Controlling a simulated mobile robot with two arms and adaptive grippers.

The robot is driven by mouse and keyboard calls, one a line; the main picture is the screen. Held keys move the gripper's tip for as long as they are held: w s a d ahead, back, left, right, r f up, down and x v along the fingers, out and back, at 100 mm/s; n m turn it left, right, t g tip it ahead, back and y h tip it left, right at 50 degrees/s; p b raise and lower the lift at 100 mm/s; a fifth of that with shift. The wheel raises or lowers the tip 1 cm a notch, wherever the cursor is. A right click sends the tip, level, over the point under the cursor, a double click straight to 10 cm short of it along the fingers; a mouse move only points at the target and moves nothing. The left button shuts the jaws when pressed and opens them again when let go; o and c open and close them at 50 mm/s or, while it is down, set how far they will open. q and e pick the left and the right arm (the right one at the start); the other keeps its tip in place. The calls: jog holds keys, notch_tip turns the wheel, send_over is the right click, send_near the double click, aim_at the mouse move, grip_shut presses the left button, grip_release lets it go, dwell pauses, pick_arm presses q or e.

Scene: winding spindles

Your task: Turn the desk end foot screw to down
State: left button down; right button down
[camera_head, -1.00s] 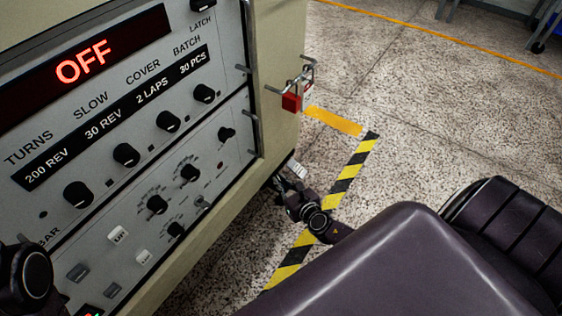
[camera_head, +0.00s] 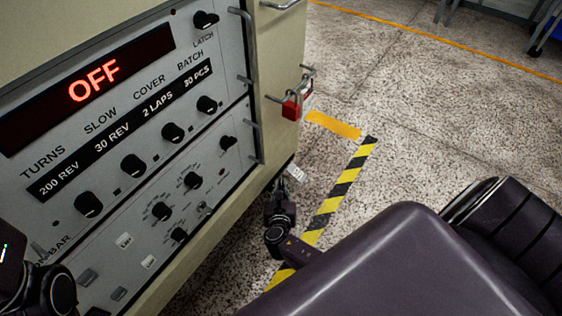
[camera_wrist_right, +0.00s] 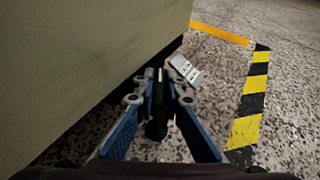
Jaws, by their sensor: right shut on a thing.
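The desk end foot screw (camera_wrist_right: 157,108) is a dark upright shaft at the base of the cream cabinet in the right wrist view. My right gripper (camera_wrist_right: 157,92) has its two blue-padded fingers closed around it, one on each side. In the head view the right gripper (camera_head: 283,183) is low beside the cabinet's near bottom corner, and the screw is hidden there. A small pale label tag (camera_wrist_right: 185,70) lies just beyond the fingertips; its print is too small to read. Only dark links of my left arm show at the left edge; its fingers are out of view.
The cabinet's control panel (camera_head: 165,170) has knobs, switches and a red OFF display (camera_head: 94,86). A red padlock (camera_head: 292,108) hangs on the cabinet's end. Yellow-black floor tape (camera_head: 341,187) runs beside it.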

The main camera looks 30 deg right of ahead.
jog(key=m+g+h+b, duration=0.1)
jog(key=m+g+h, duration=0.1)
jog(key=m, duration=0.1)
jog(key=shift+w+a+f+g+h, duration=0.1)
jog(key=shift+g+h, duration=0.2)
jog(key=shift+h, duration=0.1)
jog(key=shift+m+g+h+b, duration=0.6)
jog(key=shift+m+g+b, duration=0.15)
jog(key=shift+m, duration=0.25)
jog(key=shift+g, duration=0.25)
jog(key=c, duration=2)
grip_release()
jog(key=shift+v, duration=3.7)
jog(key=shift+o, duration=0.2)
